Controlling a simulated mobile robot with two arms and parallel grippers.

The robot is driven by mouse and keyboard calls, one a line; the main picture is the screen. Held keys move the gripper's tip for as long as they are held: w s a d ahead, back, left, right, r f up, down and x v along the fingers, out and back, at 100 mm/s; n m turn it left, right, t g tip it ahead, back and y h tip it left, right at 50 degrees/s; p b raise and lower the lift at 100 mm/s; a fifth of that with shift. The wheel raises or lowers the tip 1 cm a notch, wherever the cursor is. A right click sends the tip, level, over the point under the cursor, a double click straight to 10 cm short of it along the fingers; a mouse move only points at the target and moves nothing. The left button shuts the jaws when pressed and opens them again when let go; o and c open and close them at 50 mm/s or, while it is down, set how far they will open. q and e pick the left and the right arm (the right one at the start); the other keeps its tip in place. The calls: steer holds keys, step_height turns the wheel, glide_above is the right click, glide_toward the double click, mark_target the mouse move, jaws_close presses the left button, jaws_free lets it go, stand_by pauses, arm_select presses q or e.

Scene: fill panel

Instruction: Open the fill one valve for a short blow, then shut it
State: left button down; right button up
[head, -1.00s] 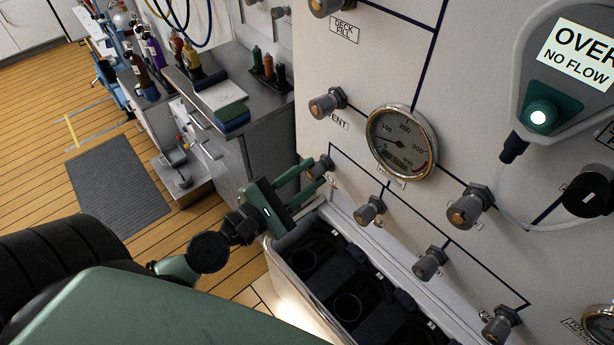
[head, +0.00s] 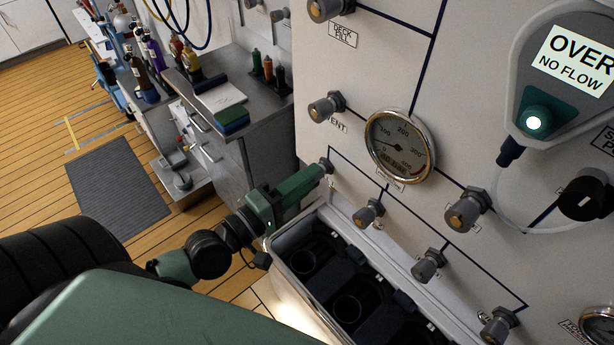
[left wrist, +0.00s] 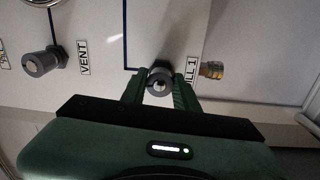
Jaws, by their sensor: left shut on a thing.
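The fill one valve (left wrist: 159,82) is a small grey knob in the left wrist view, beside a label (left wrist: 192,72) on which "LL 1" shows; the rest of the label is hidden by my finger. My left gripper (left wrist: 158,92) is shut on this knob, one green finger on each side. In the head view the left gripper (head: 318,172) reaches the panel (head: 380,60) at the left end of the lower row of valves and mostly hides the knob. My right gripper is not in view.
A round gauge (head: 399,146) sits up and right of the gripper, its needle near the low end. Other knobs, such as the vent valve (head: 326,107), are close by. An open bin (head: 283,262) with dark round wells stands just below.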

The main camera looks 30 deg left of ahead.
arm_select(q)
steer(key=shift+f+m, duration=0.15)
steer(key=shift+m, duration=1.05)
steer(key=c, duration=1.1)
jaws_free()
steer(key=shift+b+v, duration=0.95)
steer(key=shift+v, duration=2.95)
